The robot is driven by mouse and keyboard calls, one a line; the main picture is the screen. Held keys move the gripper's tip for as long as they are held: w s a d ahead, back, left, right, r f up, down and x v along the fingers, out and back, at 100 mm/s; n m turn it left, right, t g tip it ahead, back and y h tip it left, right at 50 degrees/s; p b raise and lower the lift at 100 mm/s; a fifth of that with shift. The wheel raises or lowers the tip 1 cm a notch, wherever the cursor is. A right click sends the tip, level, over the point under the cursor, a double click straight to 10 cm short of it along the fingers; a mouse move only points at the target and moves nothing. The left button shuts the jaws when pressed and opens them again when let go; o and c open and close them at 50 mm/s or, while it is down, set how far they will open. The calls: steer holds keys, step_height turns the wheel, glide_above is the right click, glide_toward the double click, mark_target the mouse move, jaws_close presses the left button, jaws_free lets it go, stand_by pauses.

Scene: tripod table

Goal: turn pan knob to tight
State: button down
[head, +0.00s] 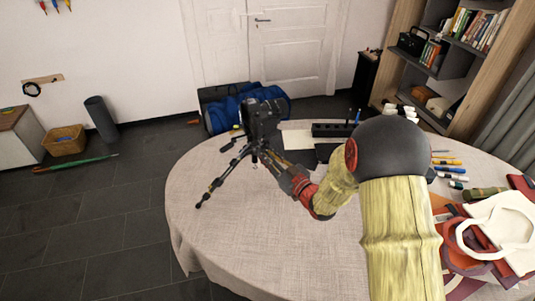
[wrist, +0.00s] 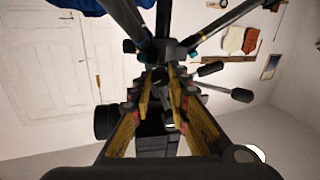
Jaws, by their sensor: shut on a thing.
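A small black tripod (head: 222,177) stands on the round table with its legs spread and a dark camera (head: 262,117) on top. My gripper (head: 266,155) reaches in from the right at the tripod's head, just below the camera. In the wrist view the scene is upside down. The tripod legs (wrist: 128,18) rise to the top, and the camera's dark body (wrist: 155,145) shows between my fingers. My fingertips (wrist: 162,76) are closed on a small part at the tripod head, seemingly the pan knob. The knob is mostly hidden, and its tightness cannot be seen.
The round table (head: 215,235) has a pale cloth, bare at the front left. A black organizer (head: 333,130) stands behind my arm. Markers (head: 447,161) and a cream-coloured item (head: 500,228) lie at right. In the wrist view, a dark handle (wrist: 240,95) sticks out beside my right finger.

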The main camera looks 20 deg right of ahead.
steer(key=shift+m+p, duration=0.45)
steer(key=shift+m, duration=0.95)
steer(key=c, duration=1.7)
jaws_free()
steer(key=shift+c, duration=0.2)
steer(key=shift+o, duration=0.3)
steer(key=v, duration=1.2)
